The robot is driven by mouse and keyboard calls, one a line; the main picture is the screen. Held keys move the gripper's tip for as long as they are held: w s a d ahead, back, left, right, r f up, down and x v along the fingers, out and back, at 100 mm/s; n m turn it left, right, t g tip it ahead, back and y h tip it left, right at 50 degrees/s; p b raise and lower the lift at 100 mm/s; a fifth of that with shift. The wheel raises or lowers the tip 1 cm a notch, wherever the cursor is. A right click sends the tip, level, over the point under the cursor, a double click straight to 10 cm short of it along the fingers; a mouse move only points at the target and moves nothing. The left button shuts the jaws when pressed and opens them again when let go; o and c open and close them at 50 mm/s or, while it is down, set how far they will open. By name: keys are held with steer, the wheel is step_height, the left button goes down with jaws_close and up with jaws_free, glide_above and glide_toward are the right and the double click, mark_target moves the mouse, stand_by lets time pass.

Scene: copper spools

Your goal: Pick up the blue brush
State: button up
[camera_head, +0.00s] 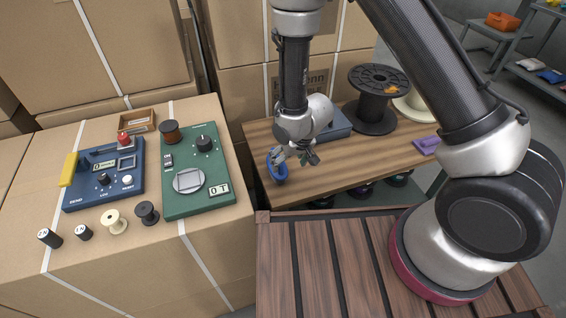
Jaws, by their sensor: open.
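A small bright blue oval thing (277,170) stands at the left front of the wooden table (350,172); it could be the blue brush, but bristles are not clear. My gripper (297,157) is open, just right of and above it, with the left finger close to or overlapping its upper edge. I cannot tell whether they touch. No object shows held between the fingers.
A purple item (427,145) lies at the table's right. A black spool (376,95) and a blue-grey box (337,122) stand behind my gripper. Cardboard boxes (235,262) at left carry a blue device (105,172), a green panel (198,165) and small spools.

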steer(key=shift+w+a+r+m+t+y, duration=0.15)
steer(key=shift+w+a+r+t+y, duration=0.1)
steer(key=shift+w+a, duration=0.2)
steer(key=shift+w+a+r+m+t+y, duration=0.15)
steer(key=shift+w+a+t, duration=0.15)
steer(key=shift+w, duration=0.15)
steer(key=x, duration=0.7)
steer(key=shift+w+a+f, duration=0.1)
steer(key=shift+w+f, duration=0.15)
steer(key=shift+w, duration=0.05)
steer(key=c, duration=1.2)
